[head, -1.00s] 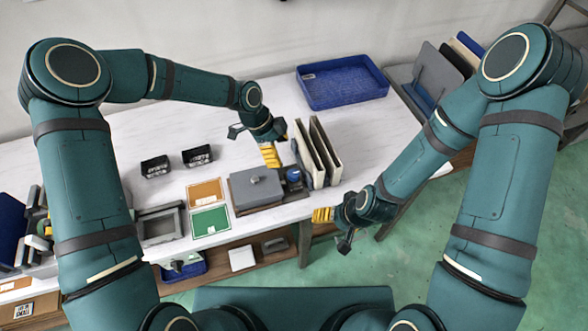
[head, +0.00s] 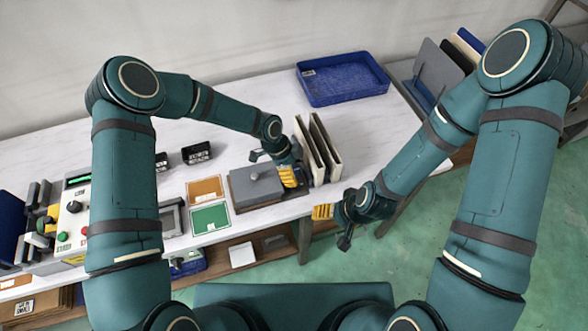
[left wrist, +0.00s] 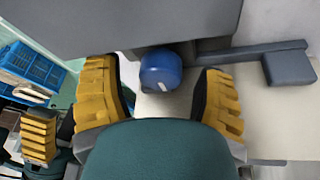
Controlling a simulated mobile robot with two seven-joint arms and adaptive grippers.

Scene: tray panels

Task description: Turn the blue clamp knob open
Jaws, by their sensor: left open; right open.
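The blue clamp knob (left wrist: 161,70) shows in the left wrist view, with a white mark on its face, attached beside a grey block. It lies between the two yellow fingers of my left gripper (left wrist: 165,98), with a visible gap on the right and a smaller one on the left. My left gripper (head: 290,176) is open and sits at the right end of the grey clamp block (head: 257,186) in the head view, where it hides the knob. My right gripper (head: 331,222) is open and empty off the table's front edge.
Upright cream and dark panels (head: 325,150) stand just right of my left gripper. A blue tray (head: 342,80) is at the back. Orange (head: 205,190) and green (head: 210,219) cards lie left of the block. A control box (head: 72,225) is at far left.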

